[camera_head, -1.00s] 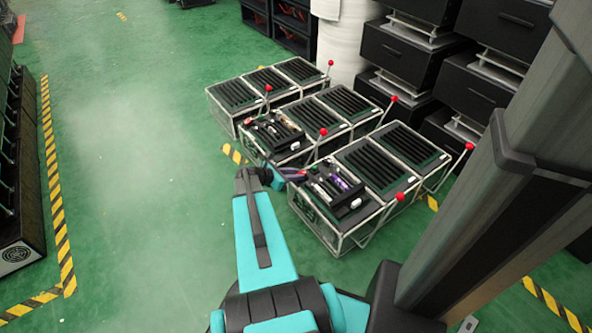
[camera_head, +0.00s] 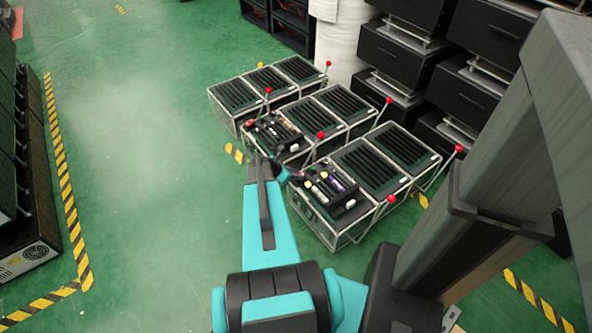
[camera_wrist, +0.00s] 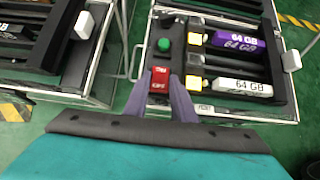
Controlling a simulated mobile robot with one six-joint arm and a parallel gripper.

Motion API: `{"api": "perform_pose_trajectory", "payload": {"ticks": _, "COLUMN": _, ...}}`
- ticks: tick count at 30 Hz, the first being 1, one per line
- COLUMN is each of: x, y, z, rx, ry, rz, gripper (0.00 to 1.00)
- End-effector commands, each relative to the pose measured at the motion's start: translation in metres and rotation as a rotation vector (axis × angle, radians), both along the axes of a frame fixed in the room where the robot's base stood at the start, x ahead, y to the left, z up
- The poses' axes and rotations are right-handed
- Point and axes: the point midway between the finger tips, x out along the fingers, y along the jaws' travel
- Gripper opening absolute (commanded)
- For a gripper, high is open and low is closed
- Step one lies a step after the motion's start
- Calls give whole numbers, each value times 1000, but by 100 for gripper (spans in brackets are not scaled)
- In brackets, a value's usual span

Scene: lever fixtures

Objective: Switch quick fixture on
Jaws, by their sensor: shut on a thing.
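In the wrist view, a small fixture panel with a green round button (camera_wrist: 164,45) sits at the left of an open case tray. My gripper (camera_wrist: 160,84) has its two purple fingers closed on the sides of a red block (camera_wrist: 160,76) with white lettering, just below the green button. The lettering is too small to read surely. In the head view, my gripper (camera_head: 292,177) is at the near left edge of the front case (camera_head: 352,192). The red block cannot be made out there.
A purple 64 GB stick (camera_wrist: 236,42) and a white 64 GB stick (camera_wrist: 243,86) lie right of the block. A neighbouring case (camera_wrist: 62,74) is close on the left. Red-knobbed levers (camera_head: 391,199) stand at the cases' right sides.

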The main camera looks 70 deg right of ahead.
Motion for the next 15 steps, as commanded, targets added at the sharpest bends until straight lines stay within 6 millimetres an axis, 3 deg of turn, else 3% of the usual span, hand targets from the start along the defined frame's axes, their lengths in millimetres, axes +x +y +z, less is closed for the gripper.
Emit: {"api": "perform_pose_trajectory", "payload": {"ticks": 15, "x": -6, "y": 2, "z": 0, "rx": 68, "ry": -32, "rz": -10, "gripper": 1}}
